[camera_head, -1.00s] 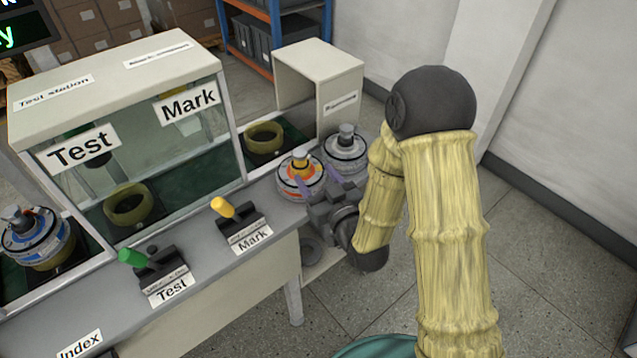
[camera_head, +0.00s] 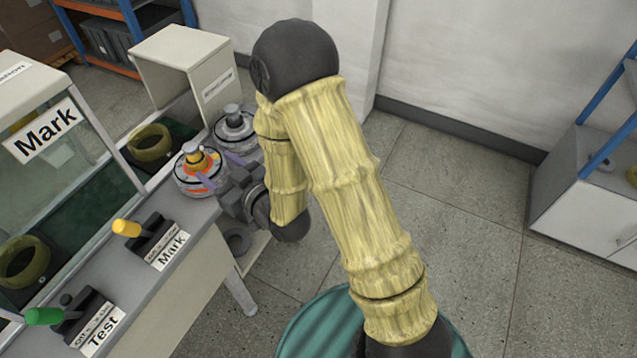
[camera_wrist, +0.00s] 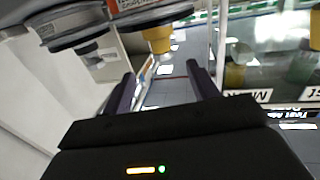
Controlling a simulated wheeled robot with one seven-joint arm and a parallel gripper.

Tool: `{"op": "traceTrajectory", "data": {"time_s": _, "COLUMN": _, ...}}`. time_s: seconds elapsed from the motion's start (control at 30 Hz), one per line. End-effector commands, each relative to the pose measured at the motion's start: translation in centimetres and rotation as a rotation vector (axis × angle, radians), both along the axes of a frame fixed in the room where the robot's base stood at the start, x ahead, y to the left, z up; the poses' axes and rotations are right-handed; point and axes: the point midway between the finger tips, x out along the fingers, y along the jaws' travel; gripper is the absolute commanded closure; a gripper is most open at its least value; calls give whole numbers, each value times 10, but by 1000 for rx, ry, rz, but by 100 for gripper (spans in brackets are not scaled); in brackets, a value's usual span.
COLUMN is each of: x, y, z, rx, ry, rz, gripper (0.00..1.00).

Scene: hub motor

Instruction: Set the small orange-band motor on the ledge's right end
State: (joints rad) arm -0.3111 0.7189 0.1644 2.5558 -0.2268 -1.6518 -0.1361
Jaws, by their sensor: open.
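The orange-band motor (camera_head: 200,172), with a yellow-orange hub on top, stands upright near the right end of the grey ledge (camera_head: 192,228). A plain grey motor (camera_head: 236,130) stands just behind it to the right. My gripper (camera_head: 221,170) is open, its purple fingers at the right side of the orange-band motor. In the wrist view, the yellow hub (camera_wrist: 158,38) shows beyond and between the fingertips (camera_wrist: 160,78); the grey motor (camera_wrist: 72,25) is at upper left. I cannot tell whether the fingers touch anything.
Mark lever (camera_head: 127,228) and Test lever (camera_head: 45,316) stand on the ledge at left. An olive ring (camera_head: 150,143) sits in the station behind, beside a pale hood (camera_head: 180,60). A cabinet (camera_head: 585,205) stands far right.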

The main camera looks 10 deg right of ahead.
Motion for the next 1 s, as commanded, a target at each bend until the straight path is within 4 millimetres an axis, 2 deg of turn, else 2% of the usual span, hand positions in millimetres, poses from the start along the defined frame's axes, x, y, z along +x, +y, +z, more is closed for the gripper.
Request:
{"op": "traceTrajectory", "data": {"time_s": 0.17, "x": 11, "y": -19, "z": -4, "rx": -86, "ry": 81, "rz": -43, "gripper": 41}}
{"op": "traceTrajectory", "data": {"time_s": 0.33, "x": 21, "y": -57, "z": -14, "rx": -214, "ry": 237, "rz": -124, "gripper": 41}}
{"op": "traceTrajectory", "data": {"time_s": 0.53, "x": 16, "y": -111, "z": -22, "rx": -333, "ry": 450, "rz": -238, "gripper": 41}}
{"op": "traceTrajectory", "data": {"time_s": 0.77, "x": -14, "y": -173, "z": -23, "rx": -418, "ry": 722, "rz": -372, "gripper": 41}}
{"op": "traceTrajectory", "data": {"time_s": 1.0, "x": -71, "y": -226, "z": -14, "rx": -447, "ry": 1026, "rz": -501, "gripper": 41}}
